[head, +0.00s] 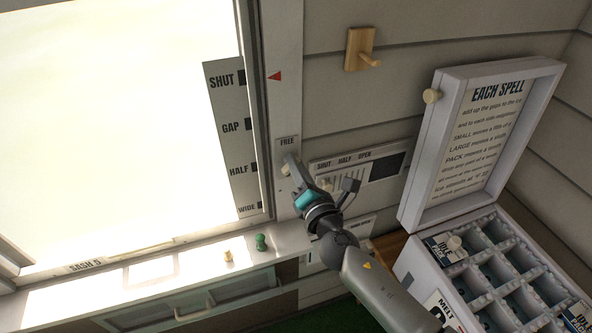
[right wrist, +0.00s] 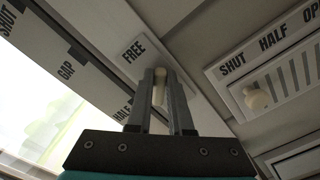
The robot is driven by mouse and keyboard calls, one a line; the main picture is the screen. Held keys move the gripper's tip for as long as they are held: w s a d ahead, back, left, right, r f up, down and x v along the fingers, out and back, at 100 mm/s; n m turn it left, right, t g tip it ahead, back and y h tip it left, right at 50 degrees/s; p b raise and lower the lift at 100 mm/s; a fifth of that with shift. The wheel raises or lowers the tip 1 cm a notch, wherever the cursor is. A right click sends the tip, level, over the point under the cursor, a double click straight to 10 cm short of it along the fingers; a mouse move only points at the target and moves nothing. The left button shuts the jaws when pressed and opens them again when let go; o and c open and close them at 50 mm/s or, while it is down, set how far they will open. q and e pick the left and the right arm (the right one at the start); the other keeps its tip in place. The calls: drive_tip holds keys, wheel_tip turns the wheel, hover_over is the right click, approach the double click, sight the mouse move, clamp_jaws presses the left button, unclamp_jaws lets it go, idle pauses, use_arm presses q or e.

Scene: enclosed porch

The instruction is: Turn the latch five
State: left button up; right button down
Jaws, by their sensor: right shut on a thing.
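The latch (right wrist: 159,88) is a small pale peg on the white window frame, just under a plate reading FREE (right wrist: 134,50). In the head view the latch (head: 286,169) shows only in part at my fingertips, below the FREE plate (head: 288,142). My right gripper (head: 293,165) is shut on the latch. In the right wrist view its two fingers (right wrist: 160,100) stand on either side of the peg. The sill label (head: 85,265) reads SASH 5. My left gripper is not in view.
A slider plate (head: 385,163) marked SHUT, HALF, OPEN with a pale knob is close to the right. An open white box (head: 408,262) with compartments stands at lower right. A wooden peg (head: 360,48) is on the wall. A green knob (head: 262,242) stands on the sill.

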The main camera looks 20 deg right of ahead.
drive_tip(key=shift+d+f+m+b, duration=0.15)
drive_tip(key=shift+m+b, duration=0.2)
drive_tip(key=shift+m, duration=1.1)
drive_tip(key=shift+a+f+m+b, duration=0.15)
drive_tip(key=shift+m+b, duration=0.25)
drive_tip(key=shift+m, duration=1)
drive_tip(key=shift+d+f+m+b, duration=0.2)
drive_tip(key=shift+m+b, duration=0.15)
drive_tip(key=shift+m, duration=1.1)
drive_tip(key=c, duration=0.8)
unclamp_jaws()
drive_tip(key=shift+s+d+b, duration=0.15)
drive_tip(key=shift+s+b, duration=0.45)
drive_tip(key=shift+s, duration=3.25)
drive_tip(key=shift+s+d+b, duration=0.1)
drive_tip(key=shift+s+b, duration=0.5)
drive_tip(key=shift+s, duration=3.2)
